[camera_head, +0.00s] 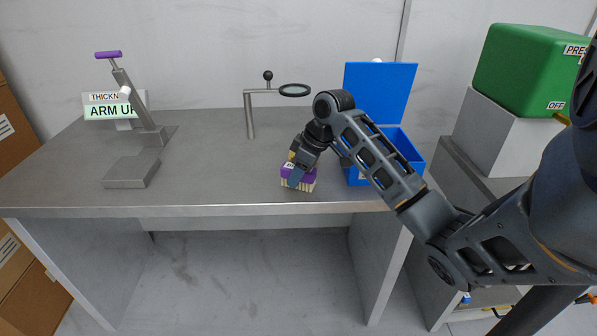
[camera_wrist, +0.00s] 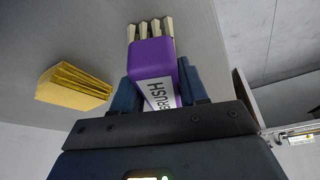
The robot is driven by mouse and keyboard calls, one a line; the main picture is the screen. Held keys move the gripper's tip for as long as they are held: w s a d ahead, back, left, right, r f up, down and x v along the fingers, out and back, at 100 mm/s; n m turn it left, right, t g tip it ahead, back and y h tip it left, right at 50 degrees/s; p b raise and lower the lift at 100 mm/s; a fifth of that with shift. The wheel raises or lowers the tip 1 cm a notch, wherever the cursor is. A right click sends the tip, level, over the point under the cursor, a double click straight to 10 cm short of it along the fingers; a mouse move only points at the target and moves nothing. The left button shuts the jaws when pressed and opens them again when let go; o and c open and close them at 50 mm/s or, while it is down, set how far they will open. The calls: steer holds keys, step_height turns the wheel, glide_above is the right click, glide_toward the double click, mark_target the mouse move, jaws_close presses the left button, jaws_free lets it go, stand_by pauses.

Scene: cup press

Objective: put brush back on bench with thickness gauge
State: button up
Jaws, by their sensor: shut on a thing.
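The purple brush (camera_head: 299,176) with pale bristles and a label is in my gripper (camera_head: 298,178), over the front part of the grey bench (camera_head: 220,185) in the head view. In the wrist view the brush (camera_wrist: 153,65) sits between both blue fingers (camera_wrist: 165,85), its label reading "BRUSH" and its bristles pointing away from the gripper. I cannot tell whether the bristles touch the bench top. The thickness gauge (camera_head: 141,150) stands at the left of the bench, with a purple handle on its raised arm and a sign reading "ARM UP".
A blue box (camera_head: 408,150) with a raised lid stands right of my gripper, partly hidden by my arm. A stand with a black ring (camera_head: 250,115) is at the bench's back middle. A yellow block (camera_wrist: 75,84) shows in the wrist view. A green press (camera_head: 522,70) stands right. The bench's front middle-left is clear.

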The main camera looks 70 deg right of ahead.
steer(key=shift+f, duration=0.1)
steer(key=o, duration=1)
steer(key=v, duration=1.2)
steer(key=shift+s, duration=0.1)
